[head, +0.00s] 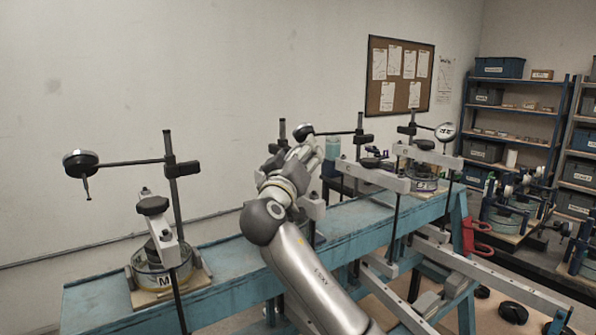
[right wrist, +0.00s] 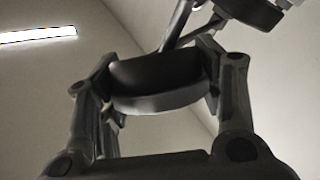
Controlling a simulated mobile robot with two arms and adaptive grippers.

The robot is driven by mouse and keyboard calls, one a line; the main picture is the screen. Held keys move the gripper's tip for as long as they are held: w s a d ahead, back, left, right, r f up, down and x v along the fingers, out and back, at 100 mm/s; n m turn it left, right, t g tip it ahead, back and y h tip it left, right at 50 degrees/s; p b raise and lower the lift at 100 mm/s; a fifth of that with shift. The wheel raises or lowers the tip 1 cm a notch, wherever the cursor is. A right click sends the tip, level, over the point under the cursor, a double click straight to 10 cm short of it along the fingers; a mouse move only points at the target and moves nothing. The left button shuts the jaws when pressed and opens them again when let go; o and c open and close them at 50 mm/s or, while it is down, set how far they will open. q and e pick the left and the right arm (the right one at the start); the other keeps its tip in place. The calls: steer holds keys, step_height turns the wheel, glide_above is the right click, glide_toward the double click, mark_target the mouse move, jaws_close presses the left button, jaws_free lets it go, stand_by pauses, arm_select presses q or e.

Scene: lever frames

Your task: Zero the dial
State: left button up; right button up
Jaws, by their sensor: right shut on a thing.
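Three dial gauges on stands stand along a blue bench. The middle dial gauge (head: 303,131) is dark with a pale rim, mostly hidden behind my right gripper (head: 303,154). In the right wrist view, my right gripper (right wrist: 160,88) is shut around a dark round body with a grey rim (right wrist: 158,98), apparently this dial. Its face and needle are hidden. The left dial gauge (head: 80,161) hangs on a rod with its plunger down. The right dial gauge (head: 446,131) shows a pale face, too small to read. My left gripper is not in view.
The blue bench (head: 232,271) carries stands with pale levers and round bases; the left round base (head: 160,272) sits on a wooden board. Pale beams cross at the lower right. A black disc (head: 513,312) lies there. Shelves (head: 516,84) stand at the back right.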

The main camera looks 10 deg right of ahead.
stand_by(0.3)
steer(key=o, duration=1.1)
steer(key=shift+c, duration=0.2)
steer(key=v, duration=1.2)
